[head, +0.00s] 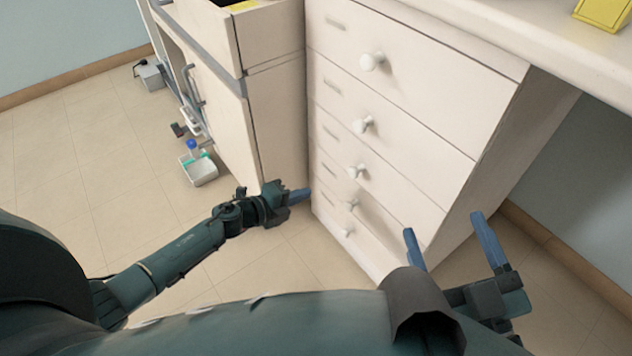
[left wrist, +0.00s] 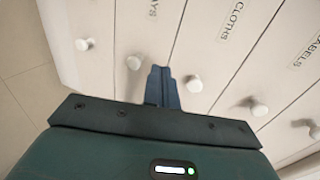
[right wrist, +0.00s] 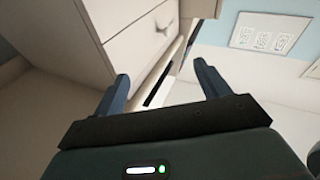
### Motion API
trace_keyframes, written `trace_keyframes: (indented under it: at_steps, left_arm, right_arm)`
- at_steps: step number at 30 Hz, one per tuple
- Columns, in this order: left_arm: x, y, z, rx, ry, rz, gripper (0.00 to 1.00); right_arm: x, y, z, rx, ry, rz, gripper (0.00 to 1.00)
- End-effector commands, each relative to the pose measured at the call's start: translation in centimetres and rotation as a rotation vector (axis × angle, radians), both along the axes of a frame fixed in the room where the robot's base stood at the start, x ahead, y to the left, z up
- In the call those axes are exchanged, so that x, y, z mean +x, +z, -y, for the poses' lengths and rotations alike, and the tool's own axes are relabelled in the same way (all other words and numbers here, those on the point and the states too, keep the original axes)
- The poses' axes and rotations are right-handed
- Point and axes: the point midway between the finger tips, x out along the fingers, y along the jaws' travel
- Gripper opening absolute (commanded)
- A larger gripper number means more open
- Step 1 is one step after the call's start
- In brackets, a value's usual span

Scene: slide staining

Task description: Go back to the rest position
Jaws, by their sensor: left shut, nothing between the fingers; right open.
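My left gripper (head: 300,195) is shut and empty in the head view, low beside the lower left edge of the drawer cabinet. In the left wrist view its fingers (left wrist: 162,72) are together, pointing toward the drawer fronts. My right gripper (head: 445,232) is open and empty in the head view, low in front of the cabinet's right side. In the right wrist view its two fingers (right wrist: 160,78) are wide apart with nothing between them.
A white drawer cabinet (head: 425,85) with several round knobs stands ahead, under a worktop (head: 500,25) holding a yellow object (head: 603,12).

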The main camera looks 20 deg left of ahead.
Motion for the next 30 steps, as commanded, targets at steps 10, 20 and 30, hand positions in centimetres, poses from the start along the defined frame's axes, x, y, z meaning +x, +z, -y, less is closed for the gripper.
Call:
trace_keyframes:
  at_steps: [10, 20, 30]
  left_arm:
    - [-1.5, 0.5, -1.1, -0.001, -0.001, -0.001, 0.0]
    - [-1.4, 6.0, -1.1, 0.0, 0.0, 0.0, 0.0]
    - [-1.4, 19.0, -1.1, 0.001, 0.0, -0.001, 0.0]
  right_arm:
    - [0.0, 0.0, 0.2, -0.025, -0.008, 0.001, 0.75]
    - [0.6, 2.8, 0.6, -0.038, -0.03, -0.081, 0.75]
    - [1.0, 7.1, 2.2, -0.086, -0.097, -0.364, 0.75]
